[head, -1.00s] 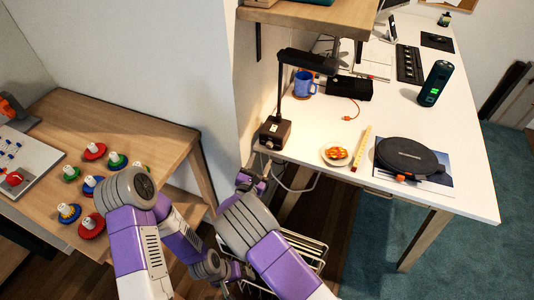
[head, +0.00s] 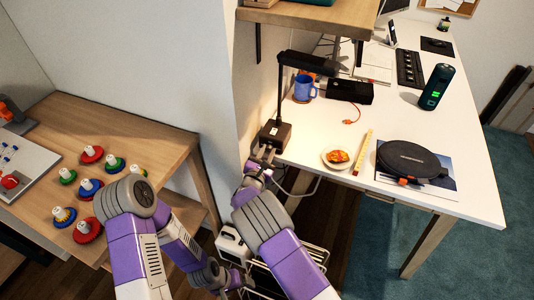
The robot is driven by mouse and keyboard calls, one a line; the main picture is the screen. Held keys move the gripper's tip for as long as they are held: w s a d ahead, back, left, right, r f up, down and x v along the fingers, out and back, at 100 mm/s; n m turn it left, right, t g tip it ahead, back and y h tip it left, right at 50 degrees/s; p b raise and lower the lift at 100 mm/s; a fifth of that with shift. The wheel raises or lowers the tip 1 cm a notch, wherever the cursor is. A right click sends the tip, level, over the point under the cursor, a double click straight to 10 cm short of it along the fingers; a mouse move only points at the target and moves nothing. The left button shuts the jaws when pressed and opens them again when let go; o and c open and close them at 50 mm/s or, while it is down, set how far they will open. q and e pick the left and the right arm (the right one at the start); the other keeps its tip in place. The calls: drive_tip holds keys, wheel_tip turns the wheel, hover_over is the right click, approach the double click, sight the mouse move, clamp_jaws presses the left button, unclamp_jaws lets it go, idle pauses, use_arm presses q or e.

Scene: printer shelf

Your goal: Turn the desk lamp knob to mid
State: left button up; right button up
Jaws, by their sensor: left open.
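The black desk lamp (head: 276,134) stands at the left front corner of the white desk, its arm upright and its head reaching right. Its knob is too small to make out, and the front of the lamp base is partly covered by my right gripper. My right gripper (head: 263,153) is at the desk edge, just in front of the lamp base; whether it touches the base or knob is unclear. My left gripper (head: 243,279) is open, low beside the wire rack under the desk, away from the lamp and partly hidden.
On the desk (head: 460,205) are a blue mug (head: 304,89), a small plate of food (head: 338,158), a yellow ruler (head: 362,152), a round black case (head: 408,160) and a dark bottle (head: 435,87). A shelf (head: 310,16) overhangs the lamp. A wooden table (head: 125,125) holds colored knobbed pieces.

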clamp_jaws()
drive_tip(key=n+p, duration=0.3)
drive_tip(key=n, duration=0.1)
drive_tip(key=shift+r, duration=0.15)
drive_tip(key=n+p, duration=0.2)
drive_tip(key=n, duration=0.2)
drive_tip(key=shift+a, duration=0.15)
drive_tip(key=n+p, duration=0.2)
drive_tip(key=n, duration=0.2)
drive_tip(key=shift+n+g, duration=0.4)
drive_tip(key=shift+f+n+p, duration=0.2)
drive_tip(key=shift+n+p, duration=0.25)
drive_tip(key=shift+n, duration=1.65)
drive_tip(key=shift+h, duration=0.3)
